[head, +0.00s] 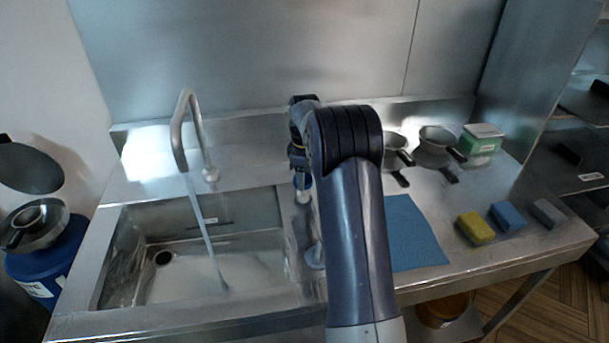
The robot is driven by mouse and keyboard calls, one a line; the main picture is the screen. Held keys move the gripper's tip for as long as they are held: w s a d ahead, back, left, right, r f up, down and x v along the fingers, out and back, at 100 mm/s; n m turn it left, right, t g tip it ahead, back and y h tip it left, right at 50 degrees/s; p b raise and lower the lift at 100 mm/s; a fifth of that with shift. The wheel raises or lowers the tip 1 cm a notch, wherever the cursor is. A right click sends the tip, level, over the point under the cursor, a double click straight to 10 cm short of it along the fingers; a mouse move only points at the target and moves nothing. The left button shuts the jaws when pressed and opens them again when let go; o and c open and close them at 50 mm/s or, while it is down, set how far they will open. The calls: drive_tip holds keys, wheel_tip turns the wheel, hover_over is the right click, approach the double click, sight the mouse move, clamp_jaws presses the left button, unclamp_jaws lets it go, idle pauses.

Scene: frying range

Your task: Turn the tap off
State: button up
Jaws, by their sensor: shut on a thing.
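The tap (201,135) is a tall, bent metal spout at the back of the sink, with a small round knob (211,174) at its foot. A thin stream of water (205,235) runs from the spout into the sink (125,285). My gripper (302,182) points down over the counter just right of the sink, clear of the spout and the knob. It is partly hidden by my own arm. It is shut on a small pale thing (304,196), mostly hidden; I cannot tell what it is.
A blue mat (415,235) lies right of my arm. Yellow (475,228), blue (507,216) and grey (547,213) sponges lie further right. Small pans (436,147) and a green-white box (481,145) stand behind. A blue drum (45,268) stands left of the sink.

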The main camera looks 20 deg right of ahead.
drive_tip(key=m+p, duration=0.1)
drive_tip(key=m, duration=0.3)
drive_tip(key=shift+r+p, duration=0.1)
drive_tip(key=shift+p, duration=0.25)
drive_tip(key=shift+s+a+m+p, duration=0.15)
drive_tip(key=shift+m+p, duration=0.2)
drive_tip(key=shift+m, duration=1.85)
drive_tip(key=o, duration=1)
wheel_tip(320, 180, up, 11)
drive_tip(key=shift+f+b, duration=0.15)
drive_tip(key=shift+b, duration=0.25)
